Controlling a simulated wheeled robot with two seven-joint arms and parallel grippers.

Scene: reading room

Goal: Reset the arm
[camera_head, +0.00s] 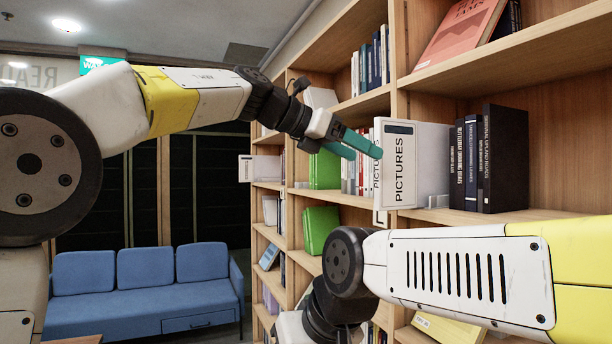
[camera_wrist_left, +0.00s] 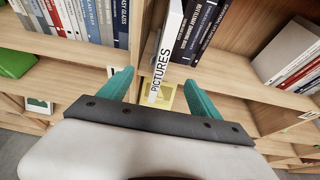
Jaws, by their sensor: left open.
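My left gripper (camera_head: 362,147) reaches in from the left towards the bookshelf, with its teal fingers pointing at the white "PICTURES" book (camera_head: 417,165). In the left wrist view my left gripper (camera_wrist_left: 162,88) is open, its fingers spread apart. The white spine of the PICTURES book (camera_wrist_left: 165,50) shows between and beyond the fingers, and nothing is visibly gripped. The book stands upright on a shelf and sticks out past the dark books beside it. My right arm crosses the lower right of the head view; its gripper is not visible.
The wooden bookshelf (camera_head: 480,68) fills the right side. Several dark books (camera_head: 503,158) stand right of the PICTURES book. Green boxes or books (camera_head: 320,228) sit on farther shelves. A blue sofa (camera_head: 145,290) stands at the back left. Open room lies between sofa and shelf.

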